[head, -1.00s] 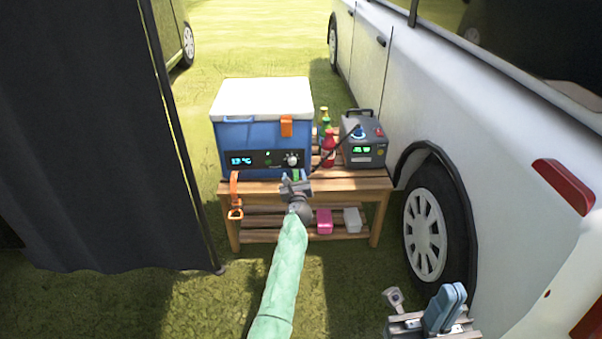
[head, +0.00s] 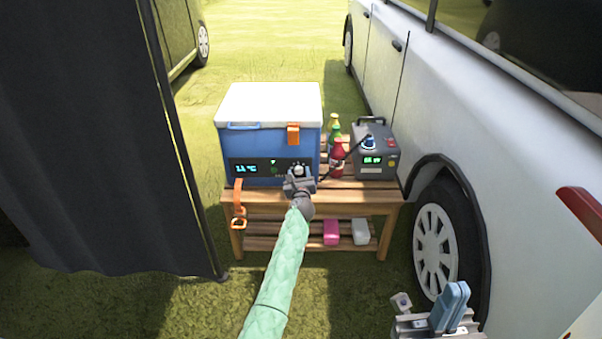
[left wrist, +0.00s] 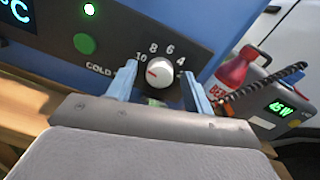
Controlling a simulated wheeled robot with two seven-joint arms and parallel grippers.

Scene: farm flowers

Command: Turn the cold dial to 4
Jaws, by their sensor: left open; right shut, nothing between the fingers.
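The cold dial (left wrist: 159,72) is a white knob on the dark panel of a blue cooler (head: 224,150). In the left wrist view, its red mark points left, just below the 10. The numbers 8, 6 and 4 run over the top to the right. My left gripper (left wrist: 158,73) is open, with one finger on each side of the dial; contact is unclear. In the head view, my left gripper (head: 299,176) is at the cooler's front and the dial (head: 298,170) shows just above it. My right gripper (head: 450,306) is low at the right, shut and empty.
The cooler stands on a wooden bench (head: 350,197) beside two bottles (head: 338,155) and a grey power box (head: 374,152) with a cable. An orange strap (head: 239,205) hangs at the left. A white van (head: 480,150) is right, a dark curtain (head: 90,140) left.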

